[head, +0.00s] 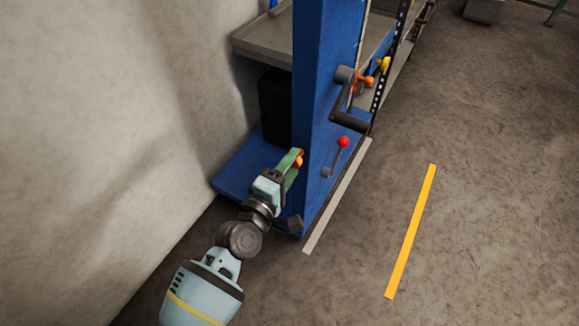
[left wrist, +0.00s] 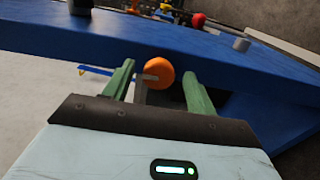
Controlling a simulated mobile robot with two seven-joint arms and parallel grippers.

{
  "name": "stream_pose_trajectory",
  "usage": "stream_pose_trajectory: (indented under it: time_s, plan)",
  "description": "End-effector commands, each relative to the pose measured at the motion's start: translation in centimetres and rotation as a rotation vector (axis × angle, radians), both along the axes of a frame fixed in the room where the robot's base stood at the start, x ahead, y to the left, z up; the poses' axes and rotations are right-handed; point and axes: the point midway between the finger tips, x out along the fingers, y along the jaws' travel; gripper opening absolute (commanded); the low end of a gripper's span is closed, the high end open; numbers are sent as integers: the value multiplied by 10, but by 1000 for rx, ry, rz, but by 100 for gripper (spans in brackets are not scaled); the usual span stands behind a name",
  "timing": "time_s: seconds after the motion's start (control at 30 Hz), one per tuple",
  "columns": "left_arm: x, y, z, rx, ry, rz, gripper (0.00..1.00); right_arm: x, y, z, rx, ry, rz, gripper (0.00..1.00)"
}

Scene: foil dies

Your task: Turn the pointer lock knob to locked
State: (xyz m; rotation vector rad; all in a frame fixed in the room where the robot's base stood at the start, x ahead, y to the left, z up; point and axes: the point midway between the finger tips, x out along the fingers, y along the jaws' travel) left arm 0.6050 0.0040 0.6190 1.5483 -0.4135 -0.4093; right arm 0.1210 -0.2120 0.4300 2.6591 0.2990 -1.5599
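An orange round knob (head: 299,161) sits at the near face of the blue machine frame (head: 318,90), close to my left gripper (head: 293,160). In the left wrist view the orange knob (left wrist: 159,73) shows between the two green fingers of the left gripper (left wrist: 157,80). The fingers are apart, with a gap on each side of the knob. A short pale piece sticks out at the knob's left side. I cannot tell which setting it marks. My right gripper is not in view.
A dark crank handle (head: 348,121), a red-ball lever (head: 342,142) and another orange knob (head: 368,80) stick out from the frame's right side. A grey shelf (head: 265,42) is behind the frame. Floor with a yellow stripe (head: 411,231) is clear on the right.

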Motion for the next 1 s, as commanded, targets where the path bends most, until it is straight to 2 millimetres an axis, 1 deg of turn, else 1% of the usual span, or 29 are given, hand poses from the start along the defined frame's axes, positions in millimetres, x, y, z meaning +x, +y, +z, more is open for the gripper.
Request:
stream_pose_trajectory:
  time_s: [0.27, 0.37, 0.6, 0.7, 0.83, 1.0]
  plan:
    - [-3, 2, 1, -1, 0, 0, 57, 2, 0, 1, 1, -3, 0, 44]
    - [-12, 7, 1, 0, 0, 1, 57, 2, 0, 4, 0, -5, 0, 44]
    - [-45, 26, 1, 1, -1, 0, 57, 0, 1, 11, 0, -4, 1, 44]
    - [-56, 33, 1, 1, 0, 0, 57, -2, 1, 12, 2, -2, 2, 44]
    - [-65, 38, 1, 0, 0, 0, 57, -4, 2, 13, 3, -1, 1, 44]
    - [-68, 39, 0, 0, 0, 0, 57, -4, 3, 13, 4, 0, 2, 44]
